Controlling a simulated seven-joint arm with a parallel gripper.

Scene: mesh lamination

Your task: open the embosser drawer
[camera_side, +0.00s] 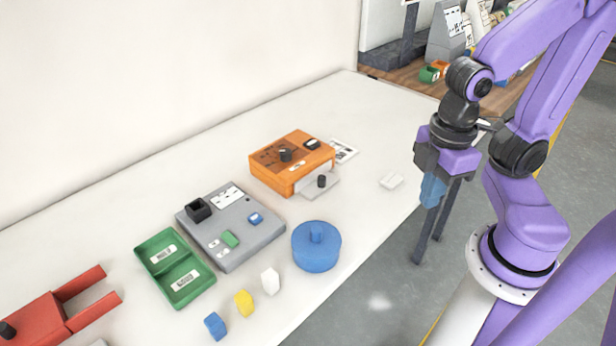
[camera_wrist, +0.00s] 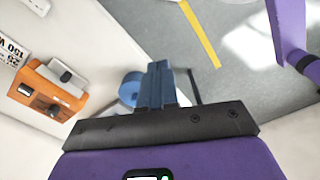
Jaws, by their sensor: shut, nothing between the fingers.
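The orange box (camera_side: 292,163), which appears to be the embosser, sits on the white table, with dark fittings and a label on top. A light grey plate (camera_side: 327,187) with an upright black knob (camera_side: 321,181) sticks out low at its front right; I take this for the drawer, and cannot tell how far it is out. The orange box (camera_wrist: 46,92) also shows at the left of the wrist view. My gripper (camera_side: 427,250) is shut and empty, pointing down beyond the table's right edge, well apart from the box. Its fingers (camera_wrist: 158,70) also show in the wrist view.
A round blue lidded thing (camera_side: 316,247) stands in front of the orange box, with a grey panel (camera_side: 232,225) to the left. A small white piece (camera_side: 391,180) lies near the right edge.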

